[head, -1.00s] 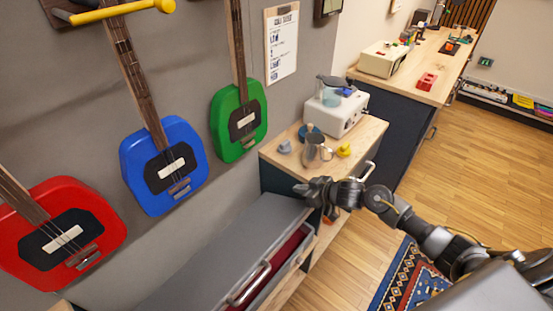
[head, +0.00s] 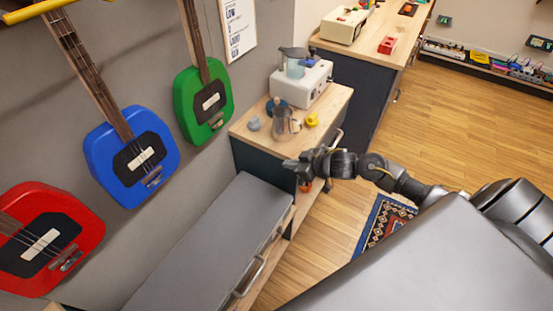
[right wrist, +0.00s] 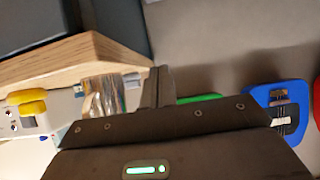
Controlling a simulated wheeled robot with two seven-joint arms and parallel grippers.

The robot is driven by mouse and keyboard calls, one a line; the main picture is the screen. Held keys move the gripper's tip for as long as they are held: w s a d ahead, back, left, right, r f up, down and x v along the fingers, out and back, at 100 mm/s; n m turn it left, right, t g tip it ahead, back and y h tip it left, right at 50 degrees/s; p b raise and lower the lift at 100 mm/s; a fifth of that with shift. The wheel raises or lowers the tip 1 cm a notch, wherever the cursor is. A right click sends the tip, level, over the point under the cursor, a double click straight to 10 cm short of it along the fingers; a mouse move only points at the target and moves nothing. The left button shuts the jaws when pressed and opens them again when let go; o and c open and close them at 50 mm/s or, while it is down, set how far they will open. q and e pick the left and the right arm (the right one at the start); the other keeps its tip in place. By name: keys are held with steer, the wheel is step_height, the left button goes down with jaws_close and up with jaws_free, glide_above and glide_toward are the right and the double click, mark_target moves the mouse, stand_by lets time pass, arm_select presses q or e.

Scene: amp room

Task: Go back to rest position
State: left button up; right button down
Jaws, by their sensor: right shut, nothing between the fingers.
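My right gripper (head: 293,167) is in the head view, held out above the gap between the grey bench and the wooden-topped cabinet. It is shut and empty. The right wrist view shows its dark finger (right wrist: 158,86) close up, with nothing held. My right arm reaches in from the right of the head view. My left gripper is not in view.
A grey bench (head: 205,240) with a metal handle (head: 250,277) lies below. A metal pitcher (head: 284,124), yellow item (head: 312,119) and white machine (head: 303,82) stand on the cabinet (head: 246,130). Red (head: 45,235), blue (head: 133,158) and green (head: 203,103) guitars hang left. Floor (head: 440,150) is clear right.

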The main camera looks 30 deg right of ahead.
steer(key=shift+s+d+f, duration=0.1)
steer(key=shift+s+d, duration=0.2)
steer(key=shift+s, duration=0.3)
steer(key=shift+s+d, duration=0.25)
steer(key=shift+s, duration=0.3)
steer(key=s+d+f+m+g+h, duration=0.15)
steer(key=s+f, duration=0.35)
steer(key=f, duration=0.5)
steer(key=s+d+f+m+g+h, duration=0.15)
steer(key=s+f, duration=0.25)
steer(key=f, duration=0.6)
steer(key=s+d+f+m+h, duration=0.15)
steer(key=s+f, duration=0.35)
steer(key=f, duration=0.5)
steer(key=s+a+f+g, duration=0.2)
steer(key=s+f, duration=0.3)
steer(key=s, duration=0.5)
steer(key=s+a+f+g+h, duration=0.1)
steer(key=s+a+f, duration=0.4)
steer(key=s, duration=0.5)
steer(key=s+a+f+n+g, duration=0.1)
steer(key=s+a+f+g, duration=0.2)
steer(key=s, duration=0.7)
step_height(320, 180, down, 2)
steer(key=shift+a, duration=0.5)
